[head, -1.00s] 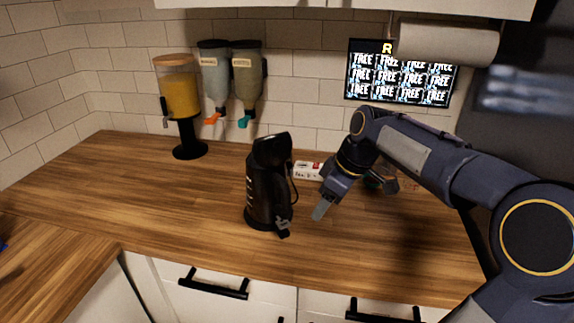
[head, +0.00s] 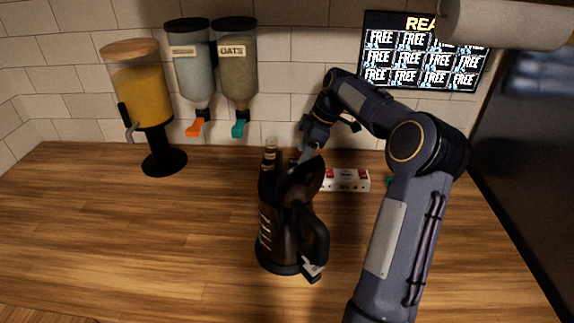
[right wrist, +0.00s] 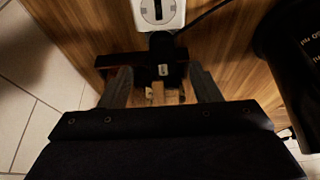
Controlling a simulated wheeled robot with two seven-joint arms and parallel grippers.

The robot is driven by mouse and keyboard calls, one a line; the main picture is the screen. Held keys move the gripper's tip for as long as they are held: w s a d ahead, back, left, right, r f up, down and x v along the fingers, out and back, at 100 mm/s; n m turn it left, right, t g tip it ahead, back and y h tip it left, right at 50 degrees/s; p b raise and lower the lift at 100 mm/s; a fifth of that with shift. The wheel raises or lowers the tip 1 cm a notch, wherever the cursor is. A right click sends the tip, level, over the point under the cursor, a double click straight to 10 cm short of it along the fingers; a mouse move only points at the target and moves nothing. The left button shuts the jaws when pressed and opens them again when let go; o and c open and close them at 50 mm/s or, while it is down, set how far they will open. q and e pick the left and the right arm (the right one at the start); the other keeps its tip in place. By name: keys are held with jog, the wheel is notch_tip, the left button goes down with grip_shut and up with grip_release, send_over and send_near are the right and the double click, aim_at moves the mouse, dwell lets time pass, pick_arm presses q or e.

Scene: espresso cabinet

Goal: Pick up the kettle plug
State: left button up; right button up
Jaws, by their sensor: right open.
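The black kettle plug (right wrist: 162,55) shows in the right wrist view, close against the end of a white socket strip (right wrist: 158,12). It lies ahead of and between the two fingers of my right gripper (right wrist: 162,88), with a visible gap on each side. The right gripper is open and holds nothing. In the head view this gripper (head: 309,153) points down behind the black kettle (head: 280,235), left of the strip. The plug is hidden there by the kettle. My left gripper is not in view.
The socket strip with red switches (head: 347,180) lies near the wall. A dark bottle-like shape (head: 270,158) rises behind the kettle. A black cord (right wrist: 205,15) runs beside the strip. A juice dispenser (head: 145,100) stands left. The left counter (head: 110,235) is clear.

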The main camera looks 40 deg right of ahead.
jog(key=x, duration=0.6)
jog(key=shift+a+f+p, duration=0.1)
jog(key=shift+a+p, duration=0.15)
jog(key=shift+p, duration=0.15)
jog(key=c, duration=1.2)
